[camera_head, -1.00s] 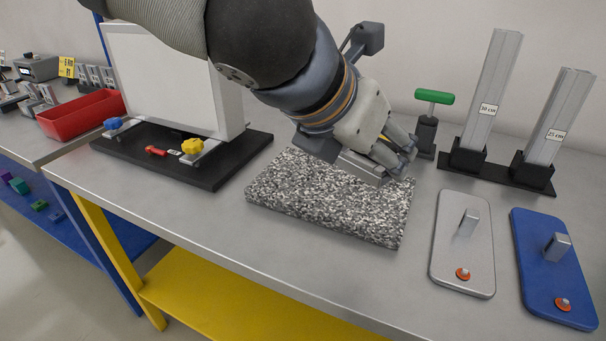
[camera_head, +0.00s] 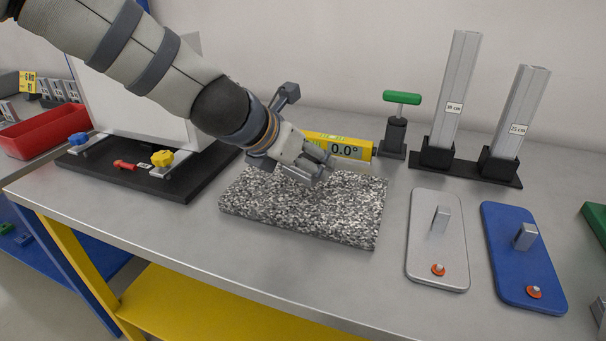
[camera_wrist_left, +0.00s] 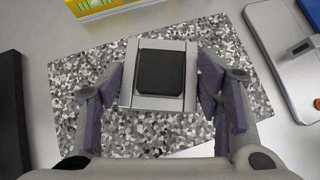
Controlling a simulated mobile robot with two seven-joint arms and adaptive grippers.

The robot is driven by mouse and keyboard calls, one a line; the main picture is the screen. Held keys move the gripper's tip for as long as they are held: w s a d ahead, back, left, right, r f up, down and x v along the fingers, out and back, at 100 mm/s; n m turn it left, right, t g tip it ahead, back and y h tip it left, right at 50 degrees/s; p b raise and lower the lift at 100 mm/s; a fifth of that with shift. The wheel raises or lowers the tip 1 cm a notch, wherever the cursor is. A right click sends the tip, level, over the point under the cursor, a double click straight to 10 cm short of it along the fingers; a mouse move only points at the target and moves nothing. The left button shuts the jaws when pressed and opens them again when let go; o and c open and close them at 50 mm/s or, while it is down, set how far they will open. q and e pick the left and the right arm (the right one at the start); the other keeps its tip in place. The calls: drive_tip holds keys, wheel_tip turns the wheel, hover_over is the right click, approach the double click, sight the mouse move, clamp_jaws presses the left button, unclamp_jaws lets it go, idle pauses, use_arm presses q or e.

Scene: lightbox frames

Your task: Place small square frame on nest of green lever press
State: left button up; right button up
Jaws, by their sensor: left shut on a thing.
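My left gripper (camera_head: 318,168) is over the back of the speckled slab. In the left wrist view its fingers (camera_wrist_left: 160,95) are shut on the two sides of a small silver square frame (camera_wrist_left: 128,95) with a black square in its middle. In the head view the frame is mostly hidden by the fingers. A green-topped piece (camera_head: 596,222) is cut off at the right edge. A green T-handle (camera_head: 402,97) stands on a black post at the back. I cannot tell which of these is the green lever press. My right gripper is not in view.
The speckled slab (camera_head: 300,218) lies below the gripper. A yellow level reading 0.0° (camera_head: 350,148) is behind it. Grey plate (camera_head: 425,262) and blue plate (camera_head: 512,265) lie to the right, before two tall metal bars (camera_head: 458,85). A white panel stands on a black base (camera_head: 185,185) at left.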

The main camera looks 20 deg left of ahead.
sight(303, 176)
use_arm(q)
drive_tip(key=f, duration=0.4)
drive_tip(key=shift+w+a+f+b, duration=0.15)
drive_tip(key=shift+w+a+b, duration=0.1)
drive_tip(key=shift+b, duration=0.15)
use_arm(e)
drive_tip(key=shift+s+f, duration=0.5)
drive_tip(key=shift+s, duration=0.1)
use_arm(q)
drive_tip(key=shift+r, duration=0.2)
drive_tip(key=shift+f, duration=0.15)
drive_tip(key=o, duration=1.4)
